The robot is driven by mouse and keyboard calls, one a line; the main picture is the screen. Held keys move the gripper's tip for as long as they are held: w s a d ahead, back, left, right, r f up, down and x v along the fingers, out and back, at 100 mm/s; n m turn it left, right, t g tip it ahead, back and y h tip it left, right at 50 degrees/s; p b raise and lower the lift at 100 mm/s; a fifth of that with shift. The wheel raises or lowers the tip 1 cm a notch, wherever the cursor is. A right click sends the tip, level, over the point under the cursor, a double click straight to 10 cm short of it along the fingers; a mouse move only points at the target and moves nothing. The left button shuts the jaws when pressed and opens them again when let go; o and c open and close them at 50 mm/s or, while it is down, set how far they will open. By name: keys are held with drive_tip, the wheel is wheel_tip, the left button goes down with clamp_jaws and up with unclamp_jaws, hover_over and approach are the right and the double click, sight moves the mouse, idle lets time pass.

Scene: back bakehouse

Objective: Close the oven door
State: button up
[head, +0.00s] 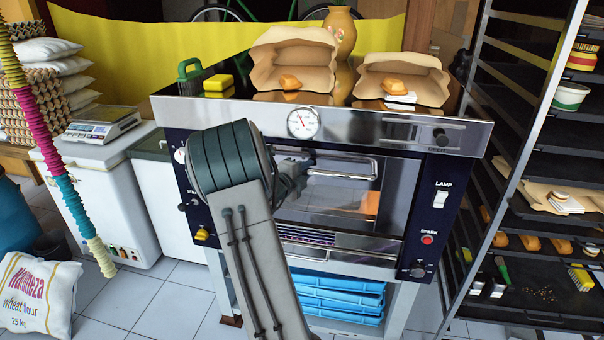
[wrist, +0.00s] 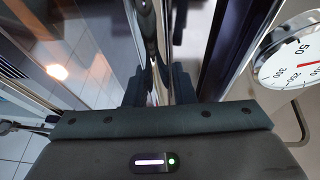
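The oven (head: 412,200) stands in the middle of the head view, with a dark front and a steel top band. Its glass oven door (head: 325,205) is upright or nearly so; I cannot tell whether a small gap is left at its top. The chrome door handle (head: 345,168) runs along the door's upper part. My gripper (wrist: 160,88) is at the handle's left end, mostly hidden behind my arm in the head view. In the wrist view its dark fingers are close together, with a chrome bar between them that looks like the handle.
A round dial (head: 302,122) sits just above the door; it is close on the right in the wrist view (wrist: 290,50). Paper sacks (head: 292,62) with loaves stand on the oven. A tray rack (head: 515,135) stands close on the right, a white chest (head: 95,190) on the left.

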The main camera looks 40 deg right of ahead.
drive_tip(key=shift+o, duration=1.4)
drive_tip(key=shift+d, duration=0.25)
drive_tip(key=shift+a, duration=0.1)
drive_tip(key=shift+a, duration=0.25)
drive_tip(key=b+v, duration=0.3)
drive_tip(key=v, duration=1)
drive_tip(key=shift+a, duration=0.15)
drive_tip(key=shift+r, duration=0.1)
